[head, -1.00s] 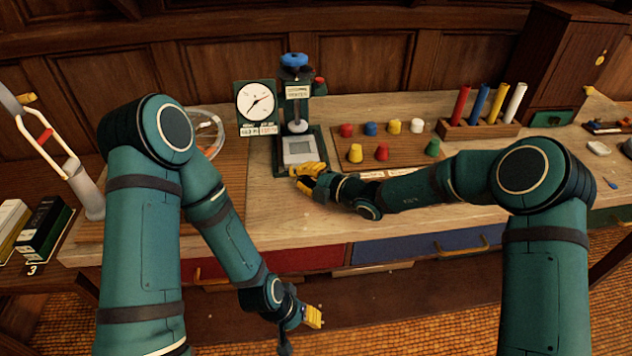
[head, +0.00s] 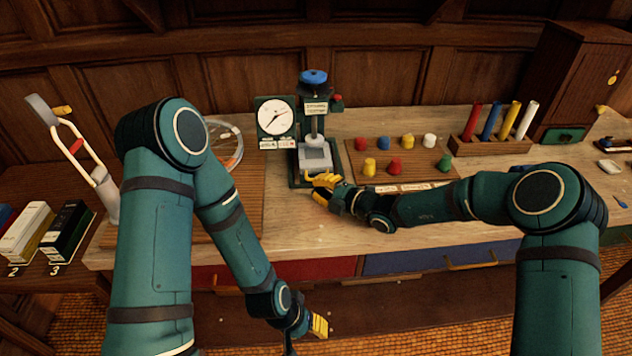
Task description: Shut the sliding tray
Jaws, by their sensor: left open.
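The pale grey sliding tray (head: 314,159) appears to be the flat piece at the base of the dark green press (head: 315,120), below its plunger. My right gripper (head: 322,186) has yellow fingers and is at the front edge of the press base, just in front of the tray. The fingers overlap the front of the base, so I cannot tell whether they touch the tray or hold anything. My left gripper (head: 319,326) is open and empty, low in front of the bench, below the red drawer (head: 285,271).
A dial gauge (head: 276,119) stands left of the press. Several coloured pegs sit on a brown board (head: 430,177) to its right, behind my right forearm. A rack (head: 490,148) holds coloured tubes farther right. The bench front (head: 300,235) is bare.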

